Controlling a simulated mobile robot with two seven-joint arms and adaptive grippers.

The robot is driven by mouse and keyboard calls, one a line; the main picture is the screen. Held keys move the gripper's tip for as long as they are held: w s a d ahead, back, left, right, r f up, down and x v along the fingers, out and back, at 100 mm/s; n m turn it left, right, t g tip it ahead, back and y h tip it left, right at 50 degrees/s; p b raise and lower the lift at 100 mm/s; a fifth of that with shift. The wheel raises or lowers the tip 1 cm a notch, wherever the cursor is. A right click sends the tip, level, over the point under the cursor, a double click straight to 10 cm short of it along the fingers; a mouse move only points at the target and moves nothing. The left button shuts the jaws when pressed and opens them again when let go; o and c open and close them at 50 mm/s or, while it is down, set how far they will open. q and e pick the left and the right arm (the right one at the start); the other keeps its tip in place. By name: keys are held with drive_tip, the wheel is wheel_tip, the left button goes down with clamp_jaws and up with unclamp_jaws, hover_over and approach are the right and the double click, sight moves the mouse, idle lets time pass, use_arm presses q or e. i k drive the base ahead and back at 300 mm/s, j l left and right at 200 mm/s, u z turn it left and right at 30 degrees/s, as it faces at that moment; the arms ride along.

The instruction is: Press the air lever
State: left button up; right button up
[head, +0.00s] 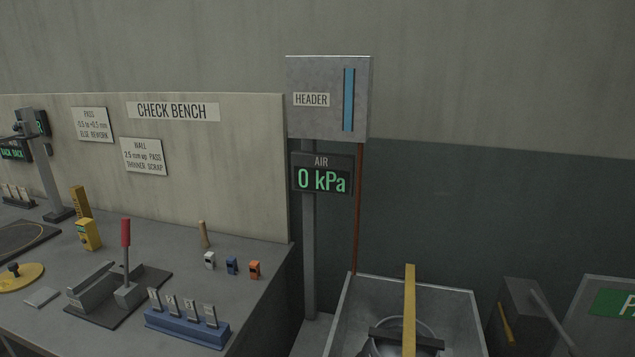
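No lever in view carries an air label, so I cannot tell which one is the air lever. A dark display marked AIR (322,174) reads 0 kPa, below a grey HEADER box (312,78) with a blue vertical strip. A red-handled upright lever (126,247) stands on a dark plate on the bench at the left. A yellow bar (410,300) stands over an open metal tank (455,296) at the bottom. A dark box (519,292) with a slanted grey bar and a yellow piece is right of the tank. Neither gripper shows.
The check bench (262,297) fills the left, with a blue rack (185,328), a yellow device (88,235) and several small coloured pieces. A grey post joins the header and display. A round metal vessel (388,332) sits in the tank. A green sign (615,304) is cut off at right.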

sight(574, 351)
drive_tip(key=l, duration=0.95)
drive_tip(key=k+l, duration=0.1)
drive_tip(key=l, duration=0.9)
